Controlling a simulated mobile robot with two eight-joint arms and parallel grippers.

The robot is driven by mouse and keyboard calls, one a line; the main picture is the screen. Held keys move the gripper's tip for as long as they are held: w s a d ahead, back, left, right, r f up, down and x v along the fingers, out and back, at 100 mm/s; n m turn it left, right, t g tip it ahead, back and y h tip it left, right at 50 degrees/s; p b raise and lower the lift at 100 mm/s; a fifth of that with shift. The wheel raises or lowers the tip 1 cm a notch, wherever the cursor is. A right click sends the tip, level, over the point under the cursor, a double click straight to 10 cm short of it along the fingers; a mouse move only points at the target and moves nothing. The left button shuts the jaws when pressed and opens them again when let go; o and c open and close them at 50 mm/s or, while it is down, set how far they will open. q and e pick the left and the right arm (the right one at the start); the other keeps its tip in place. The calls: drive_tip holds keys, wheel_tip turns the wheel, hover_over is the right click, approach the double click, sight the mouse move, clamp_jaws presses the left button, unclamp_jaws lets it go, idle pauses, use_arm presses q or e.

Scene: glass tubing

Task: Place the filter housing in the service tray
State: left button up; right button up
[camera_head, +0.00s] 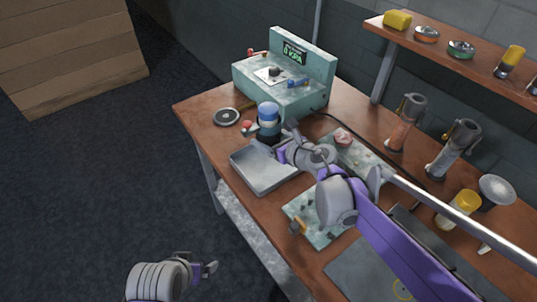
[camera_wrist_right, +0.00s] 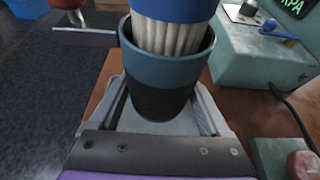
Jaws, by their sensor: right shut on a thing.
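The filter housing (camera_wrist_right: 158,72) is a dark teal cup with a black lower band, and a white pleated filter with a blue cap stands in its top. It also shows in the head view (camera_head: 268,131), upright near the teal gauge box. My right gripper (camera_wrist_right: 160,112) is shut on it, with a finger on each side of the cup. The grey service tray (camera_head: 262,184) lies at the table's left edge, just in front of the housing, and looks empty. My left gripper (camera_head: 207,268) is off the table at the bottom; its jaw opening is unclear.
The teal gauge box (camera_head: 283,90) stands behind the housing. A round black disc (camera_head: 227,117) and a red-ended tool (camera_head: 247,125) lie to its left. A teal mat (camera_head: 320,230) and upright cylinders (camera_head: 406,123) occupy the table's right side. A shelf (camera_head: 460,60) hangs above.

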sight(269, 164)
drive_tip(key=f, duration=0.3)
drive_tip(key=shift+s+f, duration=0.1)
drive_tip(key=shift+s, duration=0.1)
drive_tip(key=shift+f+b, duration=0.45)
drive_tip(key=shift+f, duration=1.9)
drive_tip(key=shift+f, duration=0.1)
drive_tip(key=o, duration=1.3)
drive_tip(key=shift+o, duration=0.2)
drive_tip(key=shift+r, duration=0.25)
drive_tip(key=p+v, duration=0.1)
drive_tip(key=v, duration=1.1)
drive_tip(key=shift+d+f, duration=0.1)
drive_tip(key=shift+f, duration=0.1)
